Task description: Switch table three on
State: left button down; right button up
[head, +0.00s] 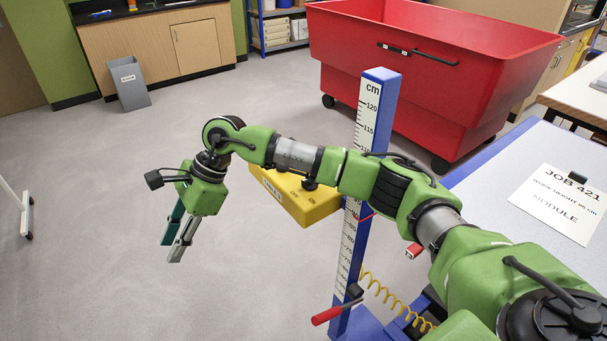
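My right arm reaches in from the right, across the blue post. My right gripper (178,240) hangs at its end over open floor, left of the post, touching nothing. Its two fingers point down and overlap from this angle, so their gap is unclear. My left gripper is out of view. A table with a pale top and blue edge (488,192) stands at the right, partly hidden by my arm. A small red piece (413,251) shows by my arm.
The blue post (348,245) carries a cm scale and a red-handled lever (328,316). A yellow box (309,206) is partly behind my arm. A big red wheeled bin (430,75) stands behind. A grey waste bin (129,84) is at back left. The left floor is mostly clear.

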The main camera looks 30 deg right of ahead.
jog(key=w+d+r+h, duration=0.1)
jog(key=d+r+h, duration=0.3)
jog(key=d, duration=0.6)
jog(key=w+d+r+h, duration=0.2)
jog(key=d+r+h, duration=0.2)
jog(key=d, duration=0.6)
jog(key=w+d+r+h, duration=0.1)
jog(key=d+r+h, duration=0.3)
jog(key=d, duration=0.6)
jog(key=shift+t, duration=0.3)
jog(key=p+x, duration=0.1)
jog(key=x, duration=0.5)
jog(key=p+x, duration=0.1)
jog(key=x, duration=0.6)
jog(key=shift+w+f+p, duration=0.25)
jog(key=shift+f+p, duration=0.05)
jog(key=shift+f, duration=0.05)
grip_shut()
